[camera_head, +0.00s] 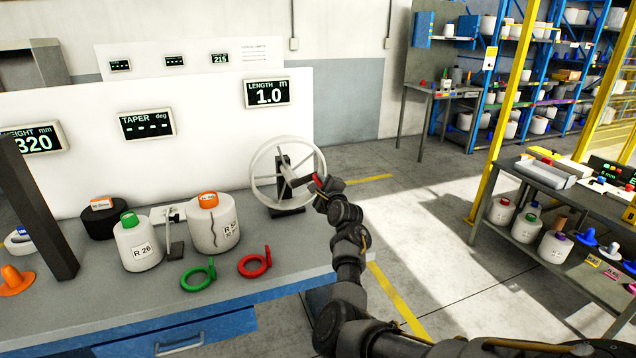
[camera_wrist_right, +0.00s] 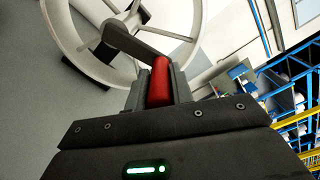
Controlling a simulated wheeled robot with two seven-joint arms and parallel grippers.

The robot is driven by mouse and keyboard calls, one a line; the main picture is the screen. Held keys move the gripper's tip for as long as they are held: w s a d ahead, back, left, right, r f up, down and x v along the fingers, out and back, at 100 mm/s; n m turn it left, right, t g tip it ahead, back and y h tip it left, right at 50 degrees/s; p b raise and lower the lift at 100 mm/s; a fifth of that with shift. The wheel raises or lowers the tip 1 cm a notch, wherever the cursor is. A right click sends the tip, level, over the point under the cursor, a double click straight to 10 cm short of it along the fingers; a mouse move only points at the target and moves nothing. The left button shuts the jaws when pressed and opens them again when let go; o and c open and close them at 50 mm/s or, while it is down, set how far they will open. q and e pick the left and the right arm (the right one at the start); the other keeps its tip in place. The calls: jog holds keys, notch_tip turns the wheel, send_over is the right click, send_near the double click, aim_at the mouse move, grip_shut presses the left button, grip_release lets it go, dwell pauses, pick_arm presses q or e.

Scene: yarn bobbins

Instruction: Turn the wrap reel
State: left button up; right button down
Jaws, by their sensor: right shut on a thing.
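The wrap reel (camera_head: 256,178) is a white spoked wheel on a dark stand at the right end of the bench. Its crank arm ends in a red handle. My right gripper (camera_head: 322,184) is at the reel's right side, shut on the red handle (camera_wrist_right: 159,81). In the right wrist view the handle sits between the two fingers, and the crank arm (camera_wrist_right: 134,42) runs from it up and left towards the hub. My left gripper is not in view.
Bobbins R 26 (camera_head: 138,243) and R 5-something (camera_head: 214,222), the latter with a dark crack-like line, stand left of the reel. A green ring (camera_head: 198,275) and a red ring (camera_head: 255,263) lie in front. A dark post (camera_head: 38,205) rises at left. Open floor lies right of the bench.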

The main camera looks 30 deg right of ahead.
jog(key=shift+f+m, duration=0.25)
jog(key=shift+m, duration=0.15)
jog(key=c, duration=1.2)
grip_release()
jog(key=shift+s+f, duration=0.15)
jog(key=shift+s, duration=0.45)
jog(key=s+a+b, duration=0.2)
jog(key=s, duration=0.7)
jog(key=shift+s+r, duration=0.2)
